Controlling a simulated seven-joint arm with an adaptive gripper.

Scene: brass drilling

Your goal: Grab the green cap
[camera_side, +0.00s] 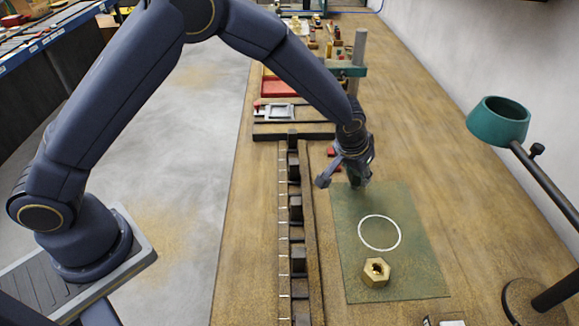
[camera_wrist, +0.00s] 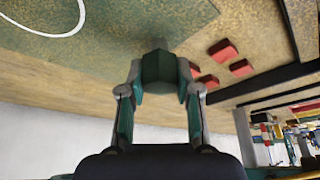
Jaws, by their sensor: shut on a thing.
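The green cap (camera_wrist: 158,68) is a dark green, faceted piece held between the two fingers of my gripper (camera_wrist: 160,80) in the wrist view. The fingers touch it from both sides, and their inner faces hide its flanks. In the side view my gripper (camera_side: 355,172) points down over the far edge of the green mat (camera_side: 410,200). The cap is small and dark there and hard to tell from the fingers. I cannot tell whether the cap is clear of the surface.
A brass hex nut (camera_side: 376,272) lies on the mat in front of the white circle (camera_side: 380,217). A dark slotted rail (camera_side: 297,210) runs along the left. A green-headed lamp (camera_side: 498,122) stands at right. Small red blocks (camera_wrist: 223,50) lie near my gripper.

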